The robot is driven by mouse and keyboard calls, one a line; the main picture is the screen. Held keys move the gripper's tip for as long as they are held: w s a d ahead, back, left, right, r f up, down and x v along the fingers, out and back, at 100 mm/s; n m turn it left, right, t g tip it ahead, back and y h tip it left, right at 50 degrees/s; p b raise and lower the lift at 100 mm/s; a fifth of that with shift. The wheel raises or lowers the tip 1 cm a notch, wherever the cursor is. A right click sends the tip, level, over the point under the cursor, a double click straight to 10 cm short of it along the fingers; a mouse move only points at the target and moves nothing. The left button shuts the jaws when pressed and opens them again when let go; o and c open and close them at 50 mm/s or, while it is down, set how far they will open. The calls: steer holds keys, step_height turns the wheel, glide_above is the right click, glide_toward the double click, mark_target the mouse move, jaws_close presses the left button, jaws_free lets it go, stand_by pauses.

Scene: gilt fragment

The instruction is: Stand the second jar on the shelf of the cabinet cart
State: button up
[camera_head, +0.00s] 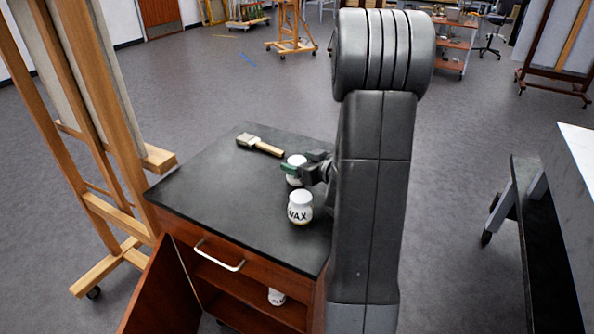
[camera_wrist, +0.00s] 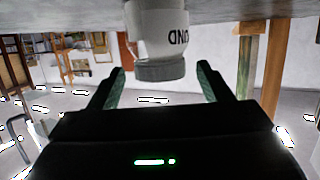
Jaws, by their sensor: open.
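The cabinet cart has a dark top (camera_head: 222,185) and a red-brown body with an open lower door. One white jar (camera_head: 277,297) is on the shelf inside, partly hidden. A white jar marked WAX (camera_head: 300,211) stands upright on the top. Another white jar (camera_head: 294,177) stands behind it, partly covered by my gripper (camera_head: 303,164). In the wrist view, which is upside down, a white jar with a grey lid (camera_wrist: 160,70) and partly readable lettering appears between the green-padded fingertips of my open gripper (camera_wrist: 160,84). I cannot tell whether the pads touch it.
A brush (camera_head: 260,145) lies on the cart top towards the back. A wooden easel (camera_head: 110,150) stands close on the left. A dark table (camera_head: 545,240) is at the right. Open grey floor lies behind the cart.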

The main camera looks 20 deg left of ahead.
steer(key=shift+x, duration=0.95)
steer(key=shift+c, duration=0.2)
steer(key=shift+r, duration=0.1)
steer(key=c, duration=1.2)
